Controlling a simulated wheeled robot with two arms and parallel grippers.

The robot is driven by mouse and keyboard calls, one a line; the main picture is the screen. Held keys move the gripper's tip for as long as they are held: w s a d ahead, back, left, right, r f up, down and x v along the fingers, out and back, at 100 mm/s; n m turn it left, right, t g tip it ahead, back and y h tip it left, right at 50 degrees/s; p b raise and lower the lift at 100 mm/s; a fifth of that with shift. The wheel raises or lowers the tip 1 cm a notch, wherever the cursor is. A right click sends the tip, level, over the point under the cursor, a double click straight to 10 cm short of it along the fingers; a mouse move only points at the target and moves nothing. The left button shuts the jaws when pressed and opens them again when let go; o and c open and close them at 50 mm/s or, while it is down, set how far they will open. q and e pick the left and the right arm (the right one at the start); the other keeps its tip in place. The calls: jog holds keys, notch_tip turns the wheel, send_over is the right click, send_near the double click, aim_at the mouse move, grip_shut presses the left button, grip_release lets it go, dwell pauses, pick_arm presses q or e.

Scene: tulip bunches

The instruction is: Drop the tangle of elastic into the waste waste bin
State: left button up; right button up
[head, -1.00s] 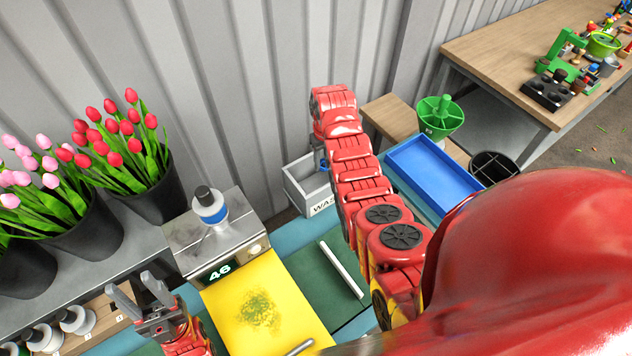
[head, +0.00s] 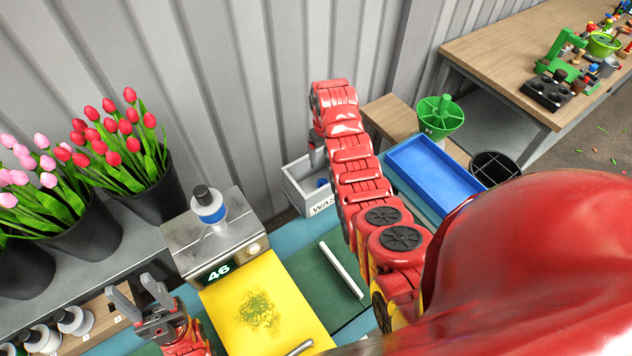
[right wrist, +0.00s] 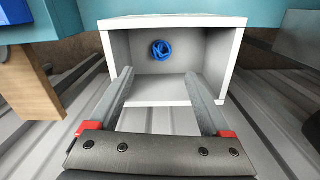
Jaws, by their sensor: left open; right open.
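The waste bin (head: 297,188) is a light grey open box marked "WAS…", standing by the wall beyond the bench. In the right wrist view the bin (right wrist: 217,62) opens toward me. The blue tangle of elastic (right wrist: 161,50) lies inside it, apart from my fingers; a bit of the tangle (head: 322,183) shows in the head view. My right gripper (right wrist: 167,87) is open and empty at the bin's mouth; in the head view it is mostly hidden by my arm. My left gripper (head: 142,297) is open and empty at the lower left.
A scale (head: 215,235) with a spool on it stands beside a yellow mat (head: 290,310). A blue tray (head: 433,172) and a green funnel (head: 440,117) are right of my right arm. Black tulip buckets (head: 150,195) stand at the left.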

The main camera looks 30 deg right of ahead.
notch_tip(320, 180, up, 16)
jog(key=p, duration=0.8)
jog(key=shift+f, duration=0.15)
jog(key=shift+s+f, duration=0.1)
jog(key=shift+s, duration=0.05)
